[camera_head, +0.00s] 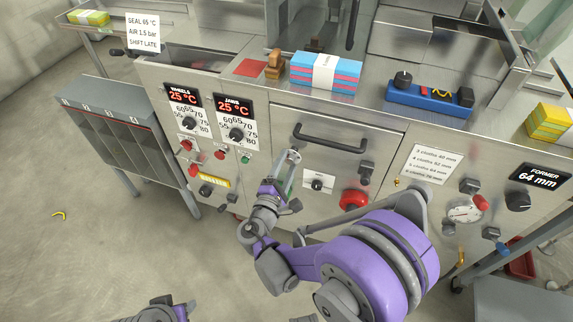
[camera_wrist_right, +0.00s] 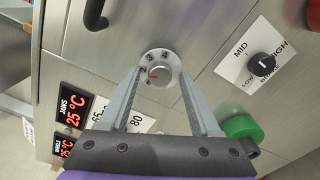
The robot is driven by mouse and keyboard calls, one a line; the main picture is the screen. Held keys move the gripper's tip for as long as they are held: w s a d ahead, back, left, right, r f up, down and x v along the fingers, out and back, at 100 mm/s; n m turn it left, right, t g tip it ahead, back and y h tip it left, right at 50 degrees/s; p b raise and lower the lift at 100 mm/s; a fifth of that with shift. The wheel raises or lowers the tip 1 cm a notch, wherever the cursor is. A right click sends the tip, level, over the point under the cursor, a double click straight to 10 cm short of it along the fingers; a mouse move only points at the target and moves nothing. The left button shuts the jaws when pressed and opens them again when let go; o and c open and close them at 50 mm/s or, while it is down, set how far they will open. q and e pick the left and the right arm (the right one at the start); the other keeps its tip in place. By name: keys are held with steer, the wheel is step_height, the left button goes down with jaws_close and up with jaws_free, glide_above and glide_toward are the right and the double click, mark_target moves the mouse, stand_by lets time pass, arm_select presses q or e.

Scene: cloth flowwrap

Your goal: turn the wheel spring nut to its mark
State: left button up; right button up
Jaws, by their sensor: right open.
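The wheel spring nut (camera_wrist_right: 158,68) appears to be the round silver dial in the right wrist view. It has small dark numbers on its face and a short red line near its middle. My right gripper (camera_wrist_right: 160,73) is open, with one finger on each side of the dial; whether they touch it I cannot tell. In the head view my right gripper (camera_head: 291,157) is at the machine's front panel, below the drawer handle, and I cannot make out the nut there. My left gripper is not clearly in view; only a piece of arm shows at the bottom edge.
A black selector knob (camera_wrist_right: 263,63) and a green button (camera_wrist_right: 241,127) are close by on the right in the wrist view. A dark bar handle (camera_head: 330,143) is above the gripper. A red button (camera_head: 353,199) sticks out to its right, and two temperature dials (camera_head: 237,134) are left.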

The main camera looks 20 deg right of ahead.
steer(key=v, duration=1.1)
steer(key=shift+p, duration=0.3)
steer(key=shift+w, duration=0.1)
